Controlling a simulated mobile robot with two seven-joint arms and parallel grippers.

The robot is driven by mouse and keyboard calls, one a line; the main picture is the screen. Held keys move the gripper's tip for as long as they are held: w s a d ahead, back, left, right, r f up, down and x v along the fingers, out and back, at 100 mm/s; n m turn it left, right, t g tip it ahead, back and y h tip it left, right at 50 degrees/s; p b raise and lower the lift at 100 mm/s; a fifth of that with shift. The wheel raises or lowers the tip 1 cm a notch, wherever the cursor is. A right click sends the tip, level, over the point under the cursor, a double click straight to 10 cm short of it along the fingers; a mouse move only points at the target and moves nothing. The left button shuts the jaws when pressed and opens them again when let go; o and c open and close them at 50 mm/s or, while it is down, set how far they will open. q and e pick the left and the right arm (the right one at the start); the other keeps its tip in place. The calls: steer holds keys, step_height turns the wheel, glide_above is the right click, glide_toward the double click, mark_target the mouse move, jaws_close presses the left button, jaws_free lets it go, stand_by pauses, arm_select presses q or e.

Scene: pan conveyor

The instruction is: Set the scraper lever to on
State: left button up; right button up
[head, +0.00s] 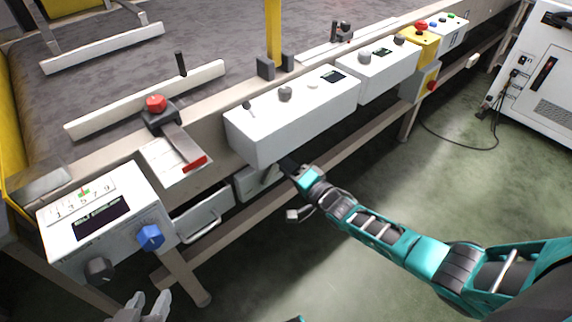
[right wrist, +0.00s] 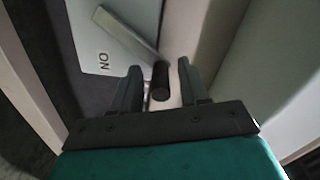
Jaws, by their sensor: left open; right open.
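In the right wrist view a white plate marked "ON" (right wrist: 90,50) carries a flat grey lever bar (right wrist: 128,38) with a black cylindrical handle (right wrist: 160,82) at its end. My right gripper (right wrist: 160,85) is open, with one finger on each side of the handle; I cannot tell whether either touches it. In the head view my right gripper (head: 287,166) reaches under the front edge of a white control box, which hides part of the lever area. My left gripper (head: 146,305) is open and empty at the bottom edge, below the dial box.
A white control box (head: 300,115) overhangs my right gripper. A frame rail (head: 240,225) runs below. Open floor lies in front.

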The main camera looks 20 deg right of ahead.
steer(key=p+v, duration=0.3)
steer(key=v, duration=0.9)
steer(key=shift+s, duration=0.35)
steer(key=shift+d, duration=0.15)
